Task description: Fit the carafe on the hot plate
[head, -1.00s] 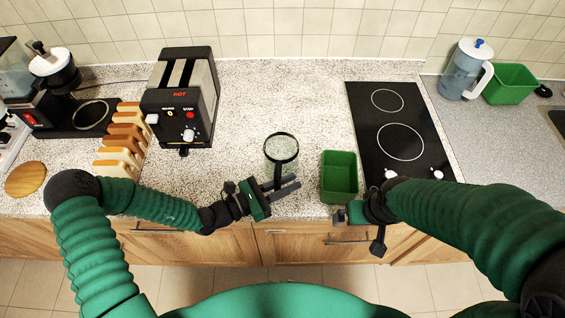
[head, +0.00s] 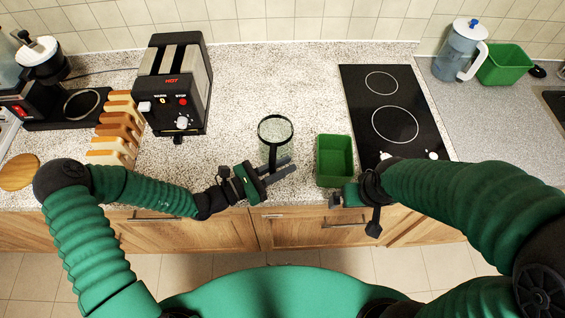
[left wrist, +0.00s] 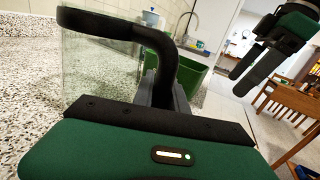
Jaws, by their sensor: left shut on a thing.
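The glass carafe (head: 275,131) with a black rim stands upright on the speckled counter, in front of my left arm. In the left wrist view its black rim and handle (left wrist: 118,24) cross the top, with clear glass below. My left gripper (head: 279,170) is shut on the carafe's handle; the exact contact is partly hidden behind the gripper body in the wrist view. The hot plate (head: 84,105) is a dark round plate with a pale ring on the coffee maker's base at far left; it is empty. My right gripper (left wrist: 254,68) is empty, its fingers apart.
A toaster (head: 174,85) and a row of bread slices (head: 117,125) stand between carafe and coffee maker (head: 28,106). A green bin (head: 334,160) is close right of the carafe, then a black cooktop (head: 395,105). Counter behind the carafe is clear.

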